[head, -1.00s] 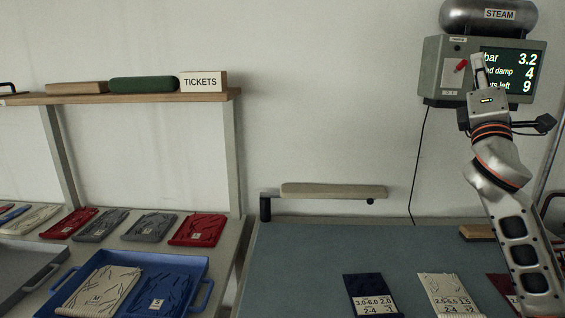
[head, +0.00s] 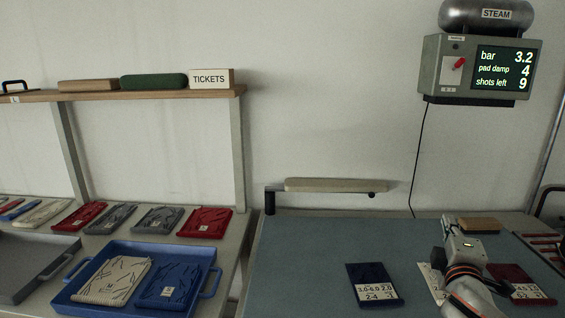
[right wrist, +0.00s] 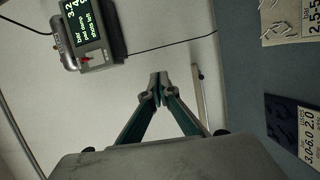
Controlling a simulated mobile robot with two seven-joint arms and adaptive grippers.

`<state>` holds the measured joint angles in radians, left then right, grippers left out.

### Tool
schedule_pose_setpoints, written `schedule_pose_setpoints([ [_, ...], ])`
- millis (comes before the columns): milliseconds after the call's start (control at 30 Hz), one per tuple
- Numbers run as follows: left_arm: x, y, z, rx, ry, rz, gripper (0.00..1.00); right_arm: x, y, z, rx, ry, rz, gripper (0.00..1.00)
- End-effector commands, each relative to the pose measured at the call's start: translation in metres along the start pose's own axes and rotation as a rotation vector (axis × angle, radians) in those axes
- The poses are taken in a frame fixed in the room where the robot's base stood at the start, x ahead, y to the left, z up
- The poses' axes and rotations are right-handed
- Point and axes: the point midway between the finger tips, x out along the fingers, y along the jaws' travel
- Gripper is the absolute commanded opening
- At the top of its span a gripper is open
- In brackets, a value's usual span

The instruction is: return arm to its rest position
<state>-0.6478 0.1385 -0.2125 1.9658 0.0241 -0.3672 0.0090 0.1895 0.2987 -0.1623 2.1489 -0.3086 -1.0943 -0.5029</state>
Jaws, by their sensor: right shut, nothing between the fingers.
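My right gripper (head: 449,222) is low over the right part of the blue-grey work surface (head: 318,262) in the head view, in front of the cream swatch card (head: 427,277), partly hiding it. In the right wrist view its fingertips (right wrist: 159,77) meet, with nothing between them. The steam control box (head: 440,70), with a red switch (head: 459,63) and a lit display (head: 503,71), hangs on the wall, clear of the gripper. The display reads bar 3.2, pad damp 4, shots left 9. My left gripper is not in view.
A navy swatch card (head: 372,285) and a dark red one (head: 520,283) flank the gripper. A padded arm (head: 335,185) stands at the surface's back left. A blue tray (head: 205,283) holds two folded garments at left. The surface's left part is clear.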

Motion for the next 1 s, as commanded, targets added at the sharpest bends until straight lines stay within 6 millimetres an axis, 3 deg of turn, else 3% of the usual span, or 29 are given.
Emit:
schedule_pose_setpoints([
  [33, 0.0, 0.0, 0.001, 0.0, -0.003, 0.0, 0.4, -0.018, -0.034, 0.005, 0.034, -0.009, -0.073, 0.0],
  [200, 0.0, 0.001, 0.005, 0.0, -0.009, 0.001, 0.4, -0.085, -0.128, 0.027, 0.156, -0.071, -0.304, 0.0],
  [300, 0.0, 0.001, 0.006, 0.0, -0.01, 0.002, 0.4, -0.131, -0.174, 0.042, 0.217, -0.124, -0.432, 0.0],
  [400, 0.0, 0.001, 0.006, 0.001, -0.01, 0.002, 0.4, -0.17, -0.205, 0.056, 0.265, -0.176, -0.532, 0.0],
  [600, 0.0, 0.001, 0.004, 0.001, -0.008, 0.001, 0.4, -0.234, -0.245, 0.077, 0.326, -0.266, -0.678, 0.0],
  [867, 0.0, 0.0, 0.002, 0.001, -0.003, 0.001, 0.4, -0.306, -0.275, 0.1, 0.38, -0.377, -0.822, 0.0],
  [1000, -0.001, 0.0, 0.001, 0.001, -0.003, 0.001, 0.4, -0.301, -0.298, 0.075, 0.454, -0.311, -0.834, 0.0],
])
